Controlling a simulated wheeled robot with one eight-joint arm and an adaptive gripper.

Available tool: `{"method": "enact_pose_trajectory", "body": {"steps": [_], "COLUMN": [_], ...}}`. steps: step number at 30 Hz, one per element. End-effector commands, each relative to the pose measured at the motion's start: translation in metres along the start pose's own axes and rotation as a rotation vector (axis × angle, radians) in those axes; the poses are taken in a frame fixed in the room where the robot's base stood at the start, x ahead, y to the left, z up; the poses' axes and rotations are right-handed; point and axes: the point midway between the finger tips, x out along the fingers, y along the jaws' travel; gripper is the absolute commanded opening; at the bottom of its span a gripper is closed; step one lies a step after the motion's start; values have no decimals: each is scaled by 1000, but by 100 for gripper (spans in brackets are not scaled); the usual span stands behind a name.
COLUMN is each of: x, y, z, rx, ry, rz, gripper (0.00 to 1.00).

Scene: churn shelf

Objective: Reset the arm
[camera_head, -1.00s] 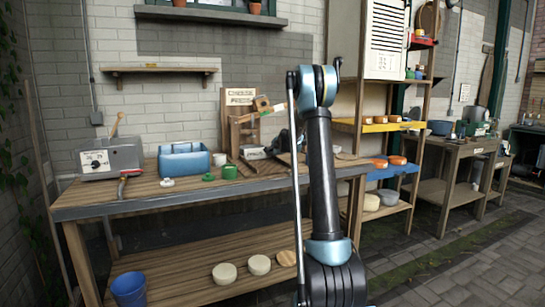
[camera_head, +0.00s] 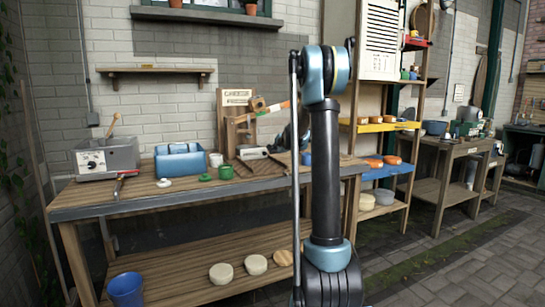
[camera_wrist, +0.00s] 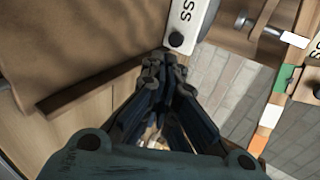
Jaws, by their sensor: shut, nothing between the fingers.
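My gripper (camera_wrist: 164,70) shows in the wrist view with its dark fingers closed together and nothing between them. It is close to wooden boards and a white part lettered "SS" (camera_wrist: 187,16); I cannot tell whether it touches them. In the head view my arm stands upright in front of the workbench (camera_head: 130,205), and its upper joint hides part of the scene behind. The gripper is not clearly seen there.
A shelf rack (camera_head: 384,128) stands right of the arm. Paved floor (camera_head: 440,265) at the right is open.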

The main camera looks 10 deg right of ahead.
Motion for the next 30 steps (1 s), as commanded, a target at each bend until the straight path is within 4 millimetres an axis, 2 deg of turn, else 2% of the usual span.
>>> {"method": "enact_pose_trajectory", "body": {"steps": [3, 11, 14, 20, 30], "x": [-13, -28, -44, -97, -194], "y": [0, 2, 8, 37, 106], "z": [0, 2, 9, 34, 73], "rx": [1, -11, -49, -195, -461], "ry": [1, -2, -9, -39, -110], "rz": [0, 6, 28, 109, 259], "gripper": [0, 0, 0, 0, 0]}}
